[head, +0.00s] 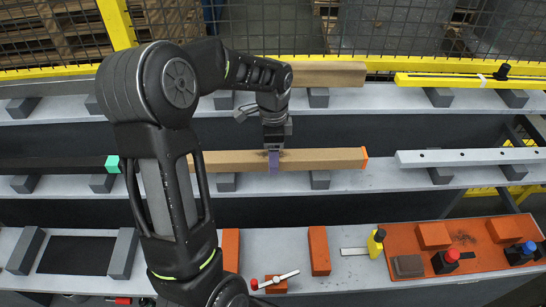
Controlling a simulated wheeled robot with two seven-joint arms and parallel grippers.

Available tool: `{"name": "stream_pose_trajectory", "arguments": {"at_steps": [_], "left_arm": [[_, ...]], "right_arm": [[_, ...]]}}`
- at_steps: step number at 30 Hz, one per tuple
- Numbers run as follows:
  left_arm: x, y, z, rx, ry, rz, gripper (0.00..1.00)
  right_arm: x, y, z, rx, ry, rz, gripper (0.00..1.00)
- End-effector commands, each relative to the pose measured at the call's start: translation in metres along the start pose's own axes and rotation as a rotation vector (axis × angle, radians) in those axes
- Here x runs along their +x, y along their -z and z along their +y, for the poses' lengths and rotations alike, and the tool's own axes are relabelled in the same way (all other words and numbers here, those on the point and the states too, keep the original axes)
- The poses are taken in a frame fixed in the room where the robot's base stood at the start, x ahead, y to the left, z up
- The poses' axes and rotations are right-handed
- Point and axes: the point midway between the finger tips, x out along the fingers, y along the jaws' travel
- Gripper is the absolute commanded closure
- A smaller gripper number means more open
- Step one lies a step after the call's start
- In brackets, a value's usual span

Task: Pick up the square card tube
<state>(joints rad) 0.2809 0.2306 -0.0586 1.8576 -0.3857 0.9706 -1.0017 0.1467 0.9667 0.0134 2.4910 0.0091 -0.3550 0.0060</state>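A long brown square tube (325,159) with an orange right end lies across grey blocks on the middle shelf; it looks like the card tube. My arm in the foreground covers its left part. My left gripper (273,148) points down at the tube, over its middle, with its fingers at or very near the tube. A purple patch (273,168) shows on the tube's front side just below the gripper. I cannot tell whether the fingers are closed on the tube. My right gripper is not in view.
Another brown bar (335,74) lies on the top shelf, beside a yellow rail (465,81). A pale holed strip (470,157) lies right of the tube. A black bar with a green end (112,164) lies left. Orange blocks and tools sit on the front shelf.

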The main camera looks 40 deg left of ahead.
Motion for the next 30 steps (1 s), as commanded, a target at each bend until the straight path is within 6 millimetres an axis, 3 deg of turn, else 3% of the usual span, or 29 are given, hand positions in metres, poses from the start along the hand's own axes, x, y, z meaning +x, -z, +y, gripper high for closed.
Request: {"name": "stream_pose_trajectory", "arguments": {"at_steps": [4,21,30], "left_arm": [[0.0093,-0.0003,0.0001,-0.001,0.000,0.000,0.33],[0.0092,-0.0003,-0.0001,0.000,0.001,0.000,0.34],[0.0091,-0.0003,-0.0001,0.000,0.001,0.000,0.58]], "right_arm": [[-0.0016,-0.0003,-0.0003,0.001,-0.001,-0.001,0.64],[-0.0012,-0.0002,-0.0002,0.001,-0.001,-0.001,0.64],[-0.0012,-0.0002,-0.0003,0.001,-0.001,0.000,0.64]]}}
